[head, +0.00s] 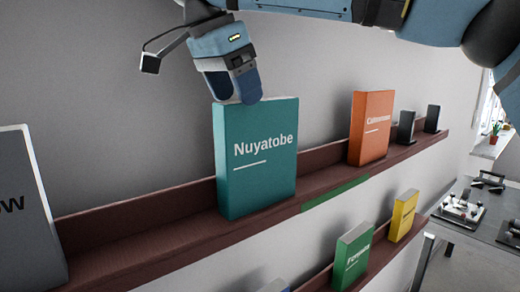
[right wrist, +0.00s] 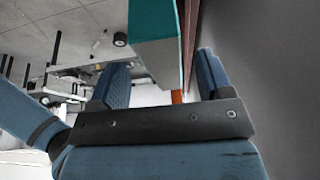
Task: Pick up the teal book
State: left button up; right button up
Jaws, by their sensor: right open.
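The teal book (head: 257,160), lettered "Nuyatobe", stands upright on the upper brown shelf (head: 140,238). My right gripper (head: 236,98) is open at the book's top left edge, with its fingers pointing down. In the right wrist view, the teal book (right wrist: 152,22) shows between and beyond the two open fingers (right wrist: 163,80), with its pale page edge facing the camera. I cannot tell whether the fingers touch the book. My left gripper is not in view.
An orange book (head: 371,128) and two small dark objects (head: 406,127) stand to the right on the same shelf. A grey book (head: 25,215) stands at the left. Green (head: 352,257) and yellow (head: 403,215) books are on the lower shelf. The wall is close behind.

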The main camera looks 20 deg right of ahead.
aim_at(256, 115)
jog(key=shift+w+d, duration=0.4)
jog(key=shift+d, duration=0.4)
jog(key=x, duration=0.2)
jog(key=p+x, duration=0.1)
jog(key=x, duration=0.1)
jog(key=shift+w+d+f, duration=0.15)
jog(key=shift+d, duration=0.35)
jog(key=shift+f, duration=0.35)
grip_shut()
